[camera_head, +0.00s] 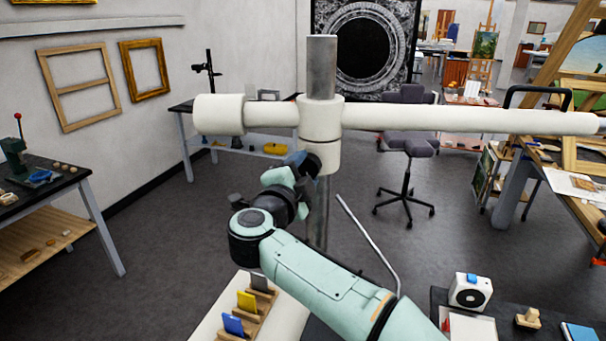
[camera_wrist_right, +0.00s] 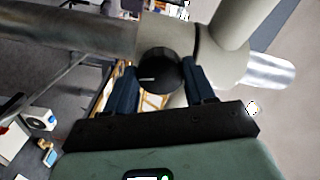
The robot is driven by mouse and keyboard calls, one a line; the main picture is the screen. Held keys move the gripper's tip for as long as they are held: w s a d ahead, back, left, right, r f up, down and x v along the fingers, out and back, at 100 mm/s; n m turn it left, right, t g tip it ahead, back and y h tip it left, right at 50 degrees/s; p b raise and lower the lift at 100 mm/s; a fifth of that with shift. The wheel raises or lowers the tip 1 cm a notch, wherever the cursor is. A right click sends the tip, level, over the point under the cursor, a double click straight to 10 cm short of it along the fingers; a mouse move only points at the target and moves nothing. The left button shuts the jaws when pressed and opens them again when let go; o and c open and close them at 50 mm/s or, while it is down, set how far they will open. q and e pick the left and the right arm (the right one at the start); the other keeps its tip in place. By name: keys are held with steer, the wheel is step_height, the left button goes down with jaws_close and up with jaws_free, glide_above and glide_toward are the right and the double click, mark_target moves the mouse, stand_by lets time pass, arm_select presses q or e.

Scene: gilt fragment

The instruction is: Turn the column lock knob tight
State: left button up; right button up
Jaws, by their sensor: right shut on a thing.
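A black round lock knob (camera_wrist_right: 160,70) with a white pointer line sits on the white collar of the column in the right wrist view. The line points to the left there. My right gripper (camera_wrist_right: 162,82) has one dark finger on each side of the knob and is shut on it. In the head view the white collar (camera_head: 320,150) rides on the upright grey metal column (camera_head: 321,65). My right gripper (camera_head: 302,165) reaches the collar's lower front from below, and it hides the knob there. My left gripper is not in view.
A long white horizontal arm (camera_head: 450,119) crosses the column at the collar. A wooden rack (camera_head: 255,325) with coloured blocks stands low in front. A dark table (camera_head: 500,305) with a white device (camera_head: 469,291) is at lower right.

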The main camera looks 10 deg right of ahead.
steer(key=shift+m, duration=0.3)
steer(key=o, duration=1)
steer(key=shift+o, duration=0.2)
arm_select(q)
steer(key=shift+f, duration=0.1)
arm_select(e)
steer(key=shift+s+a+f, duration=0.1)
steer(key=shift+s+a, duration=0.25)
steer(key=shift+s, duration=0.15)
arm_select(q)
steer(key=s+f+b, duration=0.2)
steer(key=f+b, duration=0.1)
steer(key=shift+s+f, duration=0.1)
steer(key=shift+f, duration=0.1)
arm_select(e)
steer(key=v, duration=1.2)
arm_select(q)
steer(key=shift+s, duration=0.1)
arm_select(e)
steer(key=shift+s, duration=0.1)
